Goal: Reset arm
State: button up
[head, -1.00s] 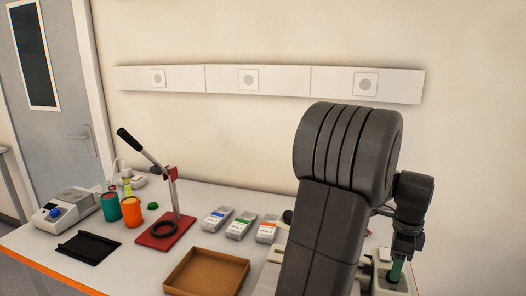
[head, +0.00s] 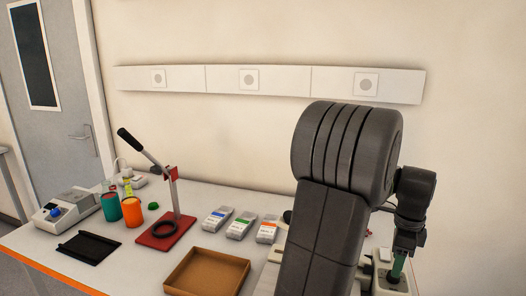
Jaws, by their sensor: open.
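My dark arm fills the right half of the head view, and my gripper (head: 399,262) hangs down at its end on the right. The gripper is open, though its fingers are small and hard to make out. A green upright thing (head: 398,268) shows right below it, over a pale device (head: 385,285) at the bottom right. I cannot tell whether the gripper touches the green thing. My arm hides part of the table behind it.
On the table stand a red-based lever press (head: 165,232), a brown tray (head: 207,272), several small labelled boxes (head: 240,226), a teal cup (head: 110,207), an orange cup (head: 131,211), a black holder (head: 89,248) and a white instrument (head: 62,208). A wall rail (head: 210,79) runs behind.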

notch_tip(320, 180, up, 10)
jog(key=r, duration=0.1)
notch_tip(320, 180, down, 15)
jog(key=shift+r, duration=0.15)
jog(key=shift+n, duration=0.3)
jog(key=n+b, duration=0.1)
jog(key=n, duration=0.3)
jog(key=shift+n, duration=0.4)
jog(key=n+b, duration=0.1)
jog(key=n, duration=0.2)
jog(key=shift+n, duration=0.4)
jog(key=n+b, duration=0.2)
jog(key=n, duration=0.4)
jog(key=shift+b, duration=0.4)
jog(key=shift+n+b, duration=0.5)
jog(key=shift+n, duration=0.8)
jog(key=shift+s, duration=0.1)
jog(key=shift+a, duration=0.15)
